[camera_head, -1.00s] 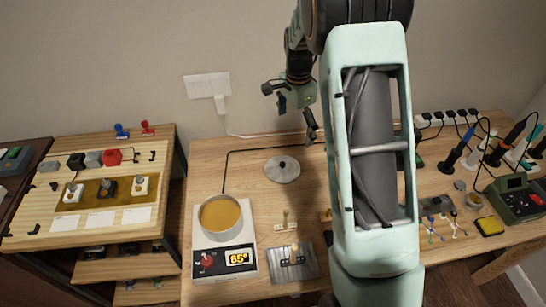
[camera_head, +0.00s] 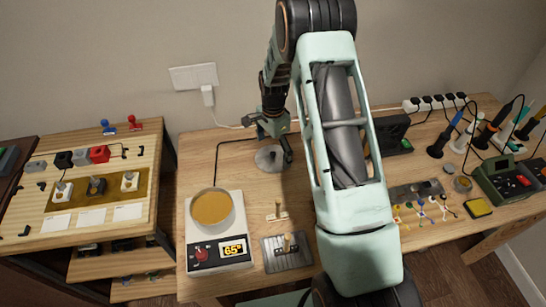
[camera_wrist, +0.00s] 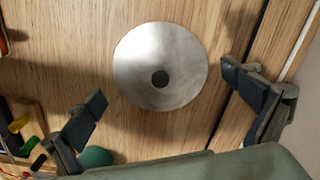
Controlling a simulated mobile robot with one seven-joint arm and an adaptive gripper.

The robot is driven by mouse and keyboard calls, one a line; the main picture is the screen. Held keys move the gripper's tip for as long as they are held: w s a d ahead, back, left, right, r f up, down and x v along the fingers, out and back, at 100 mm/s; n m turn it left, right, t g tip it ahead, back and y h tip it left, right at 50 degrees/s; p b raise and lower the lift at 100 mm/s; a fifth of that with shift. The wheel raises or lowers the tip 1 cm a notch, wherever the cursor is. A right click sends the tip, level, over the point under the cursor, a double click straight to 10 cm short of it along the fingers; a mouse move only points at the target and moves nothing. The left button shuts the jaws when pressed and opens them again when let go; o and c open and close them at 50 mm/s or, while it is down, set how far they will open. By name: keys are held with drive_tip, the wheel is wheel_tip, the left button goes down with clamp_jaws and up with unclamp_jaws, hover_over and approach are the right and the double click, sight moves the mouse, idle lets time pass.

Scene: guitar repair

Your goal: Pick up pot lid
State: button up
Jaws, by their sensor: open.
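The pot lid (camera_head: 269,160) is a round silver disc with a dark knob, lying flat on the wooden table near its back edge. In the wrist view the whole lid (camera_wrist: 160,67) shows, a little ahead of and between the fingers. My gripper (camera_head: 268,137) hangs over the lid and hides part of it in the head view. In the wrist view my gripper (camera_wrist: 168,108) is open and empty, with its fingers spread wide and apart from the lid. The pot (camera_head: 212,208) with amber contents sits open on the hot plate.
The white hot plate (camera_head: 220,256) reads 65 at the table's left end. A small metal plate (camera_head: 287,253) with a wooden-handled piece lies right of it. Soldering tools and a green station (camera_head: 508,180) stand at the right.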

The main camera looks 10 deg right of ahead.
drive_tip(key=shift+f, duration=0.45)
